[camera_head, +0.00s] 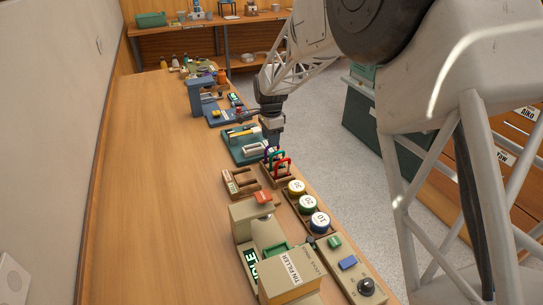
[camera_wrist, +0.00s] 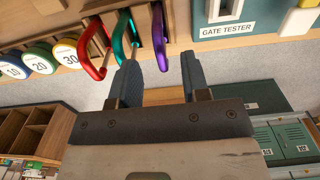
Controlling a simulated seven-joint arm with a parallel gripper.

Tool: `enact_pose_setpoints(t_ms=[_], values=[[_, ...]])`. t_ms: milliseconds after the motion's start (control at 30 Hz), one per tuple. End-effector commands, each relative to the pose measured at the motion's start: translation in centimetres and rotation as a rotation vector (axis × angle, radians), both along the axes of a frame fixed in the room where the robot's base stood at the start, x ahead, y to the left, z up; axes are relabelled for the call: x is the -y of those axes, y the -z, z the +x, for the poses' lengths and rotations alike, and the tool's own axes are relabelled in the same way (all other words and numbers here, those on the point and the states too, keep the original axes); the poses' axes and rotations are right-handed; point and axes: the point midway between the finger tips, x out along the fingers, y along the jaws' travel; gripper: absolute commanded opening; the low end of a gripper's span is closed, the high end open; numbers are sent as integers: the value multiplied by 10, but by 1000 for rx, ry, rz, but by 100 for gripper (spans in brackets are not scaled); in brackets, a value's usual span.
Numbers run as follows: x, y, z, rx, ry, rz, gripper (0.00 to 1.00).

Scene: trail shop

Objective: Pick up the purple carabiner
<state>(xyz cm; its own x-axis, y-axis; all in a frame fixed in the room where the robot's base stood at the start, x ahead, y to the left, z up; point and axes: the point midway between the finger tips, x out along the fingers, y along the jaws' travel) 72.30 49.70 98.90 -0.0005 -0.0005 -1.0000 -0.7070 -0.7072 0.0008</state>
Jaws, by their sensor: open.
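The purple carabiner (camera_wrist: 159,38) hangs at the right end of a row in the wooden rack (camera_wrist: 75,22), beside a green carabiner (camera_wrist: 121,38) and a red carabiner (camera_wrist: 91,48). In the wrist view my gripper (camera_wrist: 160,62) is open, and the lower end of the purple carabiner shows between its two fingertips. No contact is visible. The left finger overlaps the green carabiner's lower end in the picture. In the head view my gripper (camera_head: 273,140) is just behind the red carabiner (camera_head: 283,166), and the purple one is mostly hidden.
Numbered round weights (camera_head: 307,204) sit in a tray in front of the rack. The gate tester (camera_head: 243,146) stands behind it. A tin filler (camera_head: 285,275) stands at the near end of the bench. The bench's left side (camera_head: 150,180) is clear.

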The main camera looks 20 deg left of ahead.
Motion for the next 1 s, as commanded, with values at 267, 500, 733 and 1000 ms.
enact_pose_setpoints(t_ms=[267, 500, 733, 1000], values=[[0, 8, 0, 1, 0, 1, 43], [0, 10, 0, 0, 0, 0, 43], [0, 29, 0, -1, 0, -1, 43], [0, 56, 1, 1, 0, 1, 43]])
